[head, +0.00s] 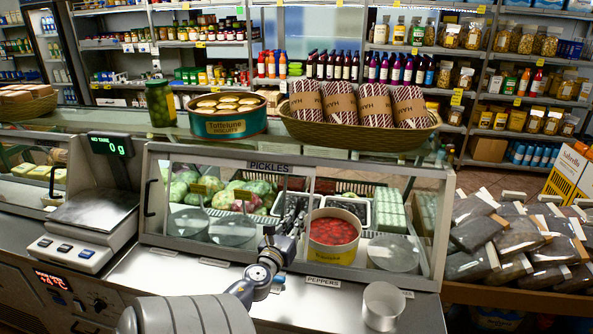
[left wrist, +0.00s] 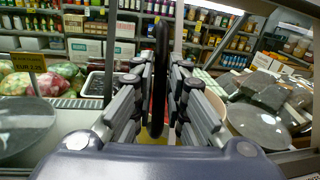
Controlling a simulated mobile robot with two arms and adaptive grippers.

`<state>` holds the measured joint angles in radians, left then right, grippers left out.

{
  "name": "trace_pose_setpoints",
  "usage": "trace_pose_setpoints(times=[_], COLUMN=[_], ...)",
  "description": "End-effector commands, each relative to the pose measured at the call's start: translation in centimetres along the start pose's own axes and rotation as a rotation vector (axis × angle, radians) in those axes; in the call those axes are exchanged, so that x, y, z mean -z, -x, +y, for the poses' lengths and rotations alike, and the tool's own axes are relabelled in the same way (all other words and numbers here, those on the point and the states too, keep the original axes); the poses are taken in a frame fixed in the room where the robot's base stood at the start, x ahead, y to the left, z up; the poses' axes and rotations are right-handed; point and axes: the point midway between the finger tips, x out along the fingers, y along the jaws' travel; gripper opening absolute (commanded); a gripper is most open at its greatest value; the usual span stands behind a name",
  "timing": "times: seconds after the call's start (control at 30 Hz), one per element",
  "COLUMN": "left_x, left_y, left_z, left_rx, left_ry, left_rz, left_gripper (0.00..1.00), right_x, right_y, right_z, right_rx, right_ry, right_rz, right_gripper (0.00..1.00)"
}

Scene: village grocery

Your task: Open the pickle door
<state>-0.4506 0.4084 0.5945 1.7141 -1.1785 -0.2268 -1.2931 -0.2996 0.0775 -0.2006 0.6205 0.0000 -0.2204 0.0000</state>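The glass-fronted case (head: 228,157) stands on the counter, with a PICKLES label (head: 268,167) on its top rail and two front panes. My left gripper (head: 293,208) is in front of the case, near the divide between the panes. In the left wrist view, my left gripper (left wrist: 160,85) has its fingers on both sides of a black upright loop handle (left wrist: 160,68), closed in close against it. In the head view the gripper hides this handle. Another black handle (head: 148,198) sits at the case's left edge. My right gripper is not in view.
Inside the case are vegetables and a tub of red peppers (head: 333,241). A metal cup (head: 383,305) stands on the counter in front, at right. A scale (head: 92,215) stands left of the case. A basket (head: 358,134) and a biscuit tin (head: 228,125) sit on top.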

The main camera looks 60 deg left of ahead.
Motion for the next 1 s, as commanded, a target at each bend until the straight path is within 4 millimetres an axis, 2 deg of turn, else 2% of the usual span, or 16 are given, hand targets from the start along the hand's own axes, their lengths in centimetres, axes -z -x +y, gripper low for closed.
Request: trace_pose_setpoints(times=[0.47, 0.57, 0.8, 1.0], left_x=[0.1, 0.2, 0.2, 0.1], left_y=[0.5, 1.7, 6.9, 10.1], left_z=[-0.1, 0.0, 0.1, 0.1], left_rx=[0.000, 0.000, -0.004, -0.005], left_ry=[0.001, 0.001, 0.004, 0.005], left_rz=[0.001, 0.003, 0.003, 0.000], left_gripper=[0.32, 0.32, 0.32, 0.32], right_x=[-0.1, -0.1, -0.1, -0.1], right_y=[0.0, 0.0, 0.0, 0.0], right_z=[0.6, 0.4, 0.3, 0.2], right_rx=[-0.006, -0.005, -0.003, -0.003], right_ry=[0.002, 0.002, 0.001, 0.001], right_rz=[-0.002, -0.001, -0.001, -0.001], right_gripper=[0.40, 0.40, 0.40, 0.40])
